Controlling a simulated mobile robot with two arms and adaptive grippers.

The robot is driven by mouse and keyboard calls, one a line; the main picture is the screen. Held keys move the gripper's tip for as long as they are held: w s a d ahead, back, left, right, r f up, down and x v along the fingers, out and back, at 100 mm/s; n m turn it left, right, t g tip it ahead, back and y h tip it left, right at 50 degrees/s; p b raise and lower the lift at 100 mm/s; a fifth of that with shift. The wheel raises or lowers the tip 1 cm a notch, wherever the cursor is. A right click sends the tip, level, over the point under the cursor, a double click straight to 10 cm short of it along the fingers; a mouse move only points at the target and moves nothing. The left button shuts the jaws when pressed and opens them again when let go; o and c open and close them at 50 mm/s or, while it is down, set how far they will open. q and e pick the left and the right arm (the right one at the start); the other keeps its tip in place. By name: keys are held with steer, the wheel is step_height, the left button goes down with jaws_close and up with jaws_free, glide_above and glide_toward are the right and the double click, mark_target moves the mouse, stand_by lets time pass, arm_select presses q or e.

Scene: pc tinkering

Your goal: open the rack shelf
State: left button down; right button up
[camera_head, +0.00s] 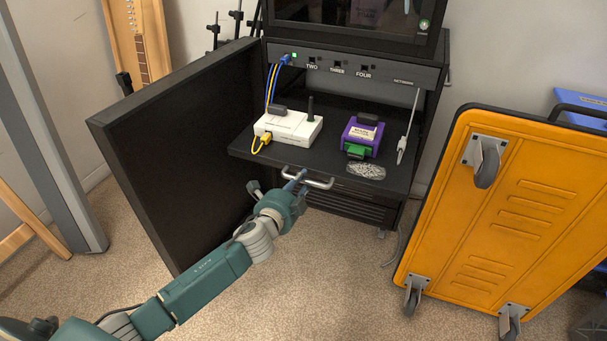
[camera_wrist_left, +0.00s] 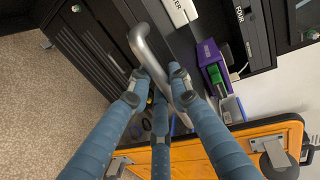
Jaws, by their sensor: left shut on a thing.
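The black rack shelf (camera_head: 331,150) stands out from the rack cabinet and carries several devices. Its silver bar handle (camera_head: 318,182) is on the front edge. My left gripper (camera_head: 295,183) is at the left part of this handle, with its fingers around the bar. In the left wrist view, the blue fingers (camera_wrist_left: 163,85) are closed about the silver handle (camera_wrist_left: 142,48). The fingertips' far sides are partly hidden. My right gripper is in neither view.
A white router (camera_head: 288,127) and a purple box (camera_head: 362,136) sit on the shelf. The black cabinet door (camera_head: 185,150) stands open at left. An orange cart (camera_head: 510,215) leans at right. Carpet is clear in front.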

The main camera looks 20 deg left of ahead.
arm_select(q)
steer(key=shift+v, duration=0.75)
steer(key=c, duration=1.6)
jaws_free()
steer(key=shift+w+f, duration=0.1)
steer(key=shift+f, duration=0.05)
steer(key=shift+c, duration=0.2)
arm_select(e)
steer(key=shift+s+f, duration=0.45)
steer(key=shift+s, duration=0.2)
arm_select(q)
steer(key=v, duration=1.2)
